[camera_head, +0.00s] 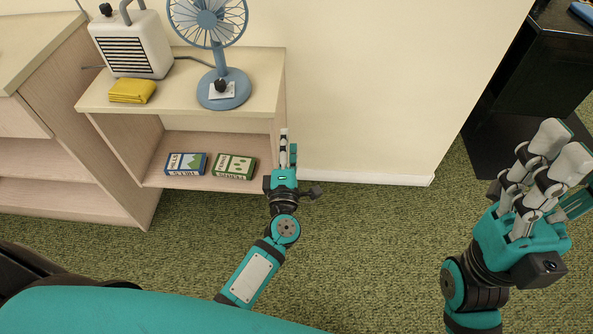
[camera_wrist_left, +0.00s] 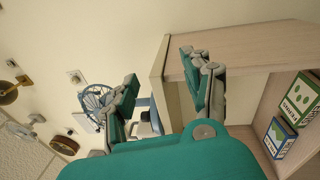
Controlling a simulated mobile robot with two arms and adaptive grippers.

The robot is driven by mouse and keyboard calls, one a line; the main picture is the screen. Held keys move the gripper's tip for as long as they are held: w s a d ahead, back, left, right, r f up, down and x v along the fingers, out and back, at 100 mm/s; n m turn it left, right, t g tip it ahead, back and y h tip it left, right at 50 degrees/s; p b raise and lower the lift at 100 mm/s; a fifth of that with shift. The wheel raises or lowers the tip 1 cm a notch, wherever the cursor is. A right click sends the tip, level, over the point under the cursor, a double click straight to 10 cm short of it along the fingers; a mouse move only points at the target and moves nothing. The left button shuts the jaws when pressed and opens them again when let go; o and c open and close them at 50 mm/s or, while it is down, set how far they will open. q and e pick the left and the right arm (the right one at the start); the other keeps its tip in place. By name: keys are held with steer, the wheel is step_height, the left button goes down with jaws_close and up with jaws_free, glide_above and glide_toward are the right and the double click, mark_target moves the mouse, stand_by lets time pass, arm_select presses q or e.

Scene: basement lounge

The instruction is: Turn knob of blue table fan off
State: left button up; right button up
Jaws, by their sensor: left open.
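The blue table fan (camera_head: 229,90) stands on the top of a low wooden shelf unit. Its dark knob (camera_head: 220,85) sits on a white plate on the round base. In the left wrist view the fan (camera_wrist_left: 97,99) appears sideways, partly hidden behind one finger. My left gripper (camera_head: 288,152) is open and empty, in front of the shelf's right end, below and to the right of the fan and apart from it. My right gripper (camera_head: 560,150) is over the carpet at the right, far from the fan; its finger opening is unclear.
A white heater (camera_head: 135,45) and a folded yellow cloth (camera_head: 132,91) share the shelf top (camera_head: 178,92) left of the fan. A blue box (camera_head: 186,164) and a green box (camera_head: 234,167) lie on the lower shelf. A black cabinet (camera_head: 520,90) stands at right. Carpet between is clear.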

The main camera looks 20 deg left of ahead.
arm_select(q)
steer(key=s+d+f+m+g+h+p, duration=0.1)
steer(key=s+d+f+m+h+p, duration=0.1)
steer(key=f+m, duration=0.6)
steer(key=d+f+h+p, duration=0.1)
steer(key=h, duration=0.1)
steer(key=shift+s+d+f+g+h, duration=0.2)
steer(key=shift+s+f+g+h, duration=0.1)
steer(key=shift+s+g, duration=0.1)
